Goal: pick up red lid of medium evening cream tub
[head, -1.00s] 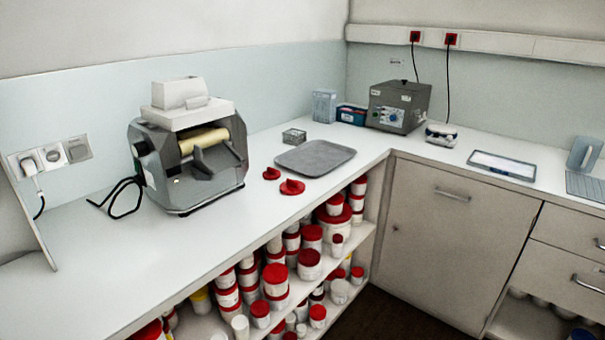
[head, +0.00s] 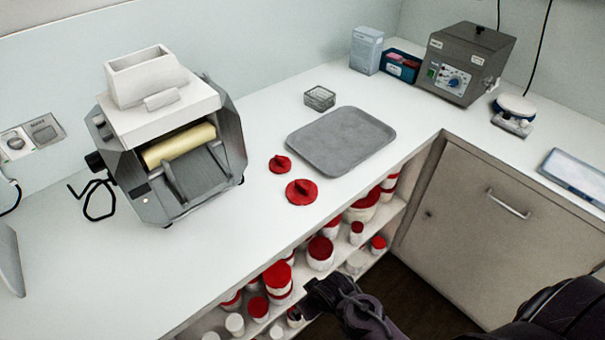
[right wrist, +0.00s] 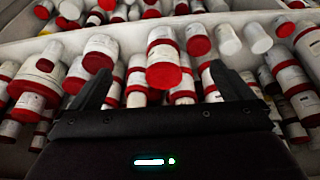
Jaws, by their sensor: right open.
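Two red lids lie on the white counter in the head view: a smaller one (head: 280,164) and a larger one (head: 301,192) just in front of it. Both have a raised grip on top; I cannot tell which belongs to the medium evening cream tub. My right gripper (head: 318,294) is at the front of the shelves below the counter, lower than the lids and apart from them. In the right wrist view it is open (right wrist: 155,90), facing several white tubs with red lids (right wrist: 163,65), with nothing held. My left gripper is not in view.
A grey tray (head: 340,141) and a small glass dish (head: 319,97) are behind the lids. The mill (head: 170,140) stands to their left. The counter edge and stocked shelves are near my right arm.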

